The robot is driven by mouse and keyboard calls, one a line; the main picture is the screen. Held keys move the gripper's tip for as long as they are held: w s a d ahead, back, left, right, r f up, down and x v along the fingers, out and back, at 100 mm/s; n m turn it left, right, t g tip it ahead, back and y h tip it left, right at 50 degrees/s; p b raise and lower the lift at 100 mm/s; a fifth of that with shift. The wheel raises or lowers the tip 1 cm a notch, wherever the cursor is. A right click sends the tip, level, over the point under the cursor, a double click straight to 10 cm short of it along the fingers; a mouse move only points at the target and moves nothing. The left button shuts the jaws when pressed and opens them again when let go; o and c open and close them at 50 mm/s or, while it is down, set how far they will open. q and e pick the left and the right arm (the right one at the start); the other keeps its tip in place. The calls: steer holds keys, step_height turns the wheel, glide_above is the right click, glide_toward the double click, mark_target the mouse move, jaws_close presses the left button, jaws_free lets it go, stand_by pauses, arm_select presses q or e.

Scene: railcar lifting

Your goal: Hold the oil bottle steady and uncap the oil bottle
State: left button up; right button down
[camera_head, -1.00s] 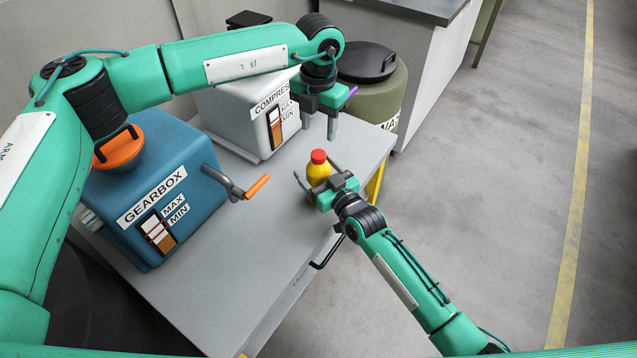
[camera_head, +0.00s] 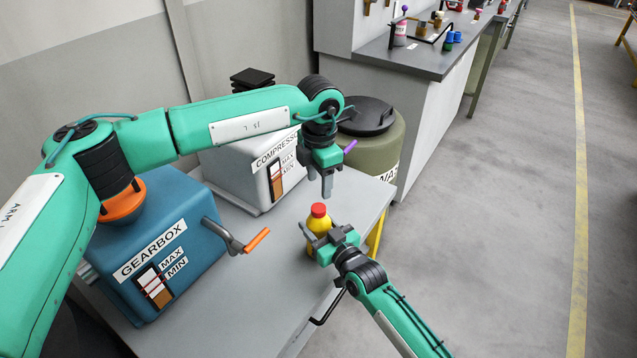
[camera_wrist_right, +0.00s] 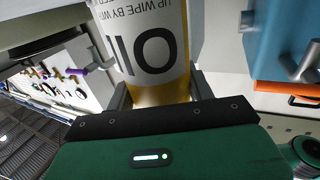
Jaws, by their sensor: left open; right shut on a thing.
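The yellow oil bottle (camera_head: 317,224) with a red cap (camera_head: 318,210) stands upright at the grey worktable's right side. My right gripper (camera_head: 320,231) is shut around the bottle's body from the front right. In the right wrist view, the bottle's white "OIL" label (camera_wrist_right: 150,45) fills the space between the fingers; the cap is out of that view. My left gripper (camera_head: 327,195) points down just above and slightly right of the cap. It is open and empty, its fingers nearly lined up in the head view, with a small apparent gap to the cap.
A blue gearbox (camera_head: 150,225) with an orange-handled crank (camera_head: 240,243) stands on the table (camera_head: 225,300) left of the bottle. A white compressor (camera_head: 235,170) is behind. An olive waste barrel (camera_head: 385,150) stands beyond the table's right edge. The floor at right is clear.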

mark_target(318, 208)
arm_select(q)
steer(key=m, duration=2.1)
steer(key=shift+m, duration=0.3)
steer(key=shift+f, duration=4.05)
steer(key=shift+c, duration=0.4)
